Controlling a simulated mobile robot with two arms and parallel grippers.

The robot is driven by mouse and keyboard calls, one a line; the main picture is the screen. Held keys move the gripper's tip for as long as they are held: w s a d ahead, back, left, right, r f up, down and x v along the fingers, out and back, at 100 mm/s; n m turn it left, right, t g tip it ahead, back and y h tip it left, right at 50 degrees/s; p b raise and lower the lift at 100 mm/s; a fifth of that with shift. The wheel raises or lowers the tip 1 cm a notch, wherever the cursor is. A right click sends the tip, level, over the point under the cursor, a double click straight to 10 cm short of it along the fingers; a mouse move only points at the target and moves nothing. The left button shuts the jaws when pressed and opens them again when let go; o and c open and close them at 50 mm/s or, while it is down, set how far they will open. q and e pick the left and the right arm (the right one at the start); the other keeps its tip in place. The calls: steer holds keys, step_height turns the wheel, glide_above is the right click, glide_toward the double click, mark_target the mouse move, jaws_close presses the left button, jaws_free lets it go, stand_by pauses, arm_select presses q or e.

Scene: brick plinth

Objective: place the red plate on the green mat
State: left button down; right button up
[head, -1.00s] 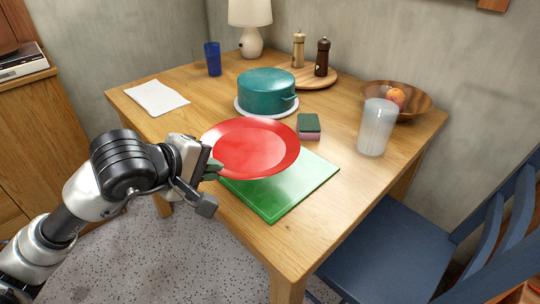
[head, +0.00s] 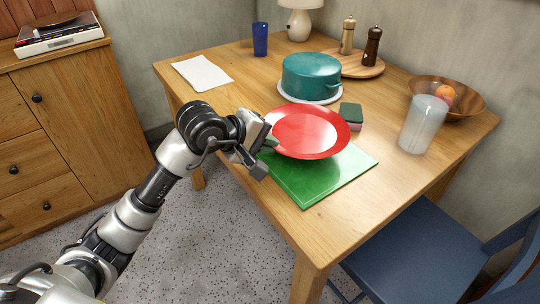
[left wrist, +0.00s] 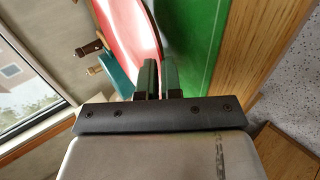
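The red plate (head: 309,131) is in the head view, over the back part of the green mat (head: 317,181) and overhanging its far edge. My left gripper (head: 271,144) is at the plate's left rim. In the left wrist view its two fingers (left wrist: 159,79) are close together with the red plate's rim (left wrist: 139,30) running in between them, so it looks shut on the rim. The green mat (left wrist: 197,45) lies beyond the fingers there, and the plate seems raised above it. My right gripper is not in view.
A teal pot (head: 311,76) stands behind the plate, and a sponge (head: 351,116) is close to its right rim. A translucent cup (head: 423,124) and a wooden bowl (head: 470,101) stand to the right. A blue chair (head: 430,255) is at the table's right side.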

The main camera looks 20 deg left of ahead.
arm_select(q)
steer(key=shift+w+d+f, duration=0.1)
steer(key=shift+w+d, duration=0.1)
steer(key=shift+w, duration=0.1)
steer(key=shift+f, duration=0.35)
step_height(320, 180, down, 3)
steer(key=shift+f+b, duration=0.2)
steer(key=shift+b, duration=0.15)
steer(key=c, duration=1.6)
jaws_free()
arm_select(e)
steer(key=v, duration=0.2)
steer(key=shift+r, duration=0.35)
